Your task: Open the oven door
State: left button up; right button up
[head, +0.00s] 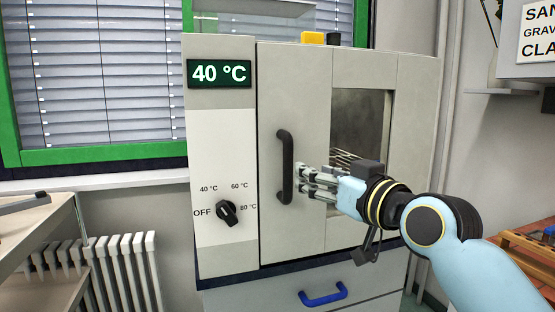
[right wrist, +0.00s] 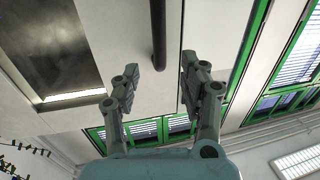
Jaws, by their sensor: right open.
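The oven (head: 220,130) is a grey cabinet with a display reading 40 °C (head: 219,73) and a black dial (head: 227,212). Its door (head: 300,90) looks shut, and a rack shows through the window (head: 360,118). The black upright door handle (head: 285,165) is on the door's left side. My right gripper (head: 303,181) is open and empty, just right of the handle. In the right wrist view the handle (right wrist: 158,35) lies beyond the fingertips (right wrist: 160,73), lined up with the gap between them. My left gripper is not in view.
A drawer with a blue handle (head: 323,296) is below the oven. A yellow item (head: 312,38) and a black item (head: 333,38) are on top. A radiator (head: 120,270) and a bench (head: 35,235) stand to the left. A wooden tray (head: 530,250) is at the right.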

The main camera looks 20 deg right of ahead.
aim_at(291, 165)
jog(key=p+x, duration=0.1)
jog(key=x, duration=0.9)
jog(key=shift+w+f, duration=0.1)
jog(key=shift+w, duration=0.1)
grip_shut()
